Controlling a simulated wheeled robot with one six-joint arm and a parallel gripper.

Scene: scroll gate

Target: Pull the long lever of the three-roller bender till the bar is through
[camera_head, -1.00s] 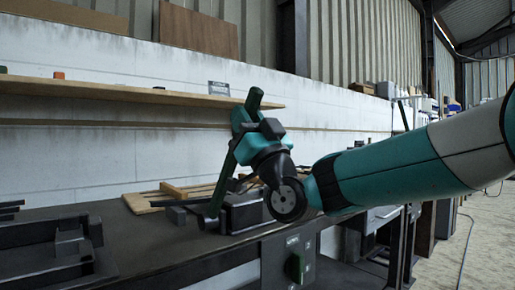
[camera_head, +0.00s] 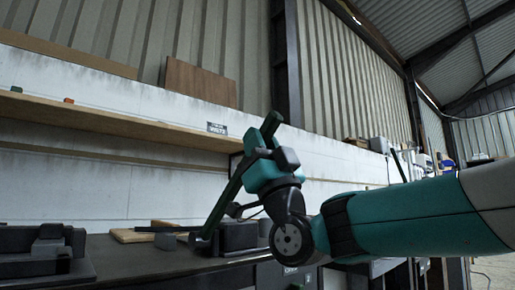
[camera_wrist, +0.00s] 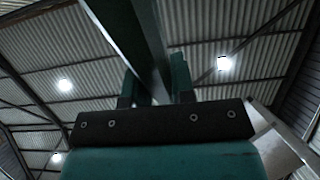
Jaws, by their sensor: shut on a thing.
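The long lever (camera_head: 229,195) of the bender is a dark green bar that leans up and to the right from the bench in the head view. My gripper (camera_head: 262,150) is shut on the lever near its upper end. In the wrist view the lever (camera_wrist: 130,35) runs between the two fingers of my gripper (camera_wrist: 157,88). The bender (camera_head: 238,236) is a dark block at the lever's foot, partly behind my wrist. The bar and the rollers cannot be made out.
The dark workbench (camera_head: 135,263) carries dark metal fixtures (camera_head: 40,250) at the left and wooden pieces (camera_head: 150,232) behind the lever. A wooden shelf (camera_head: 110,120) runs along the white wall, close behind the lever's top.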

